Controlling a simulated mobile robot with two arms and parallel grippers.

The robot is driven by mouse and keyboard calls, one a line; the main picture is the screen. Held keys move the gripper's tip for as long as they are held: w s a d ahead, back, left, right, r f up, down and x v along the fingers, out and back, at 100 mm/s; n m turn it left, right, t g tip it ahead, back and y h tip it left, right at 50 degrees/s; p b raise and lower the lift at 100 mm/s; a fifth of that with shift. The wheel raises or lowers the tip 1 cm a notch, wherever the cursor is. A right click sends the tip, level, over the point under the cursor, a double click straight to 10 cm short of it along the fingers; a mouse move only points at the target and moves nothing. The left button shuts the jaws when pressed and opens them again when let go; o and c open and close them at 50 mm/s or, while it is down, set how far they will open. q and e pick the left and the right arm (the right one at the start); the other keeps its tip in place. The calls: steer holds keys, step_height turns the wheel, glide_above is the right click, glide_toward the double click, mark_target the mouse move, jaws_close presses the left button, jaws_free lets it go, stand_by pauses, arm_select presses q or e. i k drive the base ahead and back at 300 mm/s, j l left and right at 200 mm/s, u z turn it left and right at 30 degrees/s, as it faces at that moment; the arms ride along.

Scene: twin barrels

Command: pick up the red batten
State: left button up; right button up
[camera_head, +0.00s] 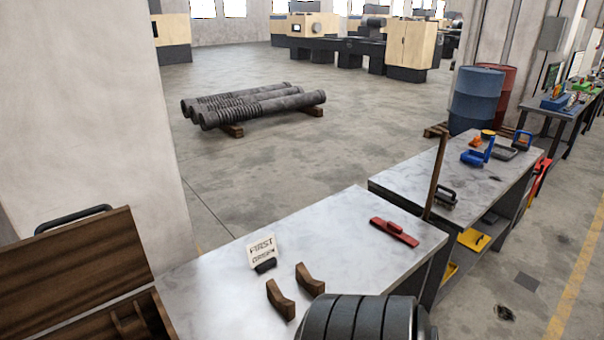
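The red batten (393,233) lies flat on the near grey-topped table (340,230), close to its right end. It is a flat bar with a raised red grip in the middle, and it lies slantwise. Nothing touches it from above. Neither of my grippers shows in the head view, so I cannot see whether they are open or shut.
Two brown curved blocks (281,299) and a "FIRST ORSON"-like sign (262,252) stand left of the batten. A brown post (436,175) rises just behind it. An open wooden box (95,260) is at left. A second table (400,178) holds blue tools.

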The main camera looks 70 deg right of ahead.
mark_target(390, 228)
steer(key=z, duration=2.95)
steer(key=i+l, duration=0.1)
steer(key=l, duration=0.25)
steer(key=i+l, duration=0.15)
steer(key=l, duration=0.2)
steer(key=i+l+u, duration=0.1)
steer(key=l, duration=0.2)
steer(key=i+l, duration=0.1)
steer(key=l, duration=0.25)
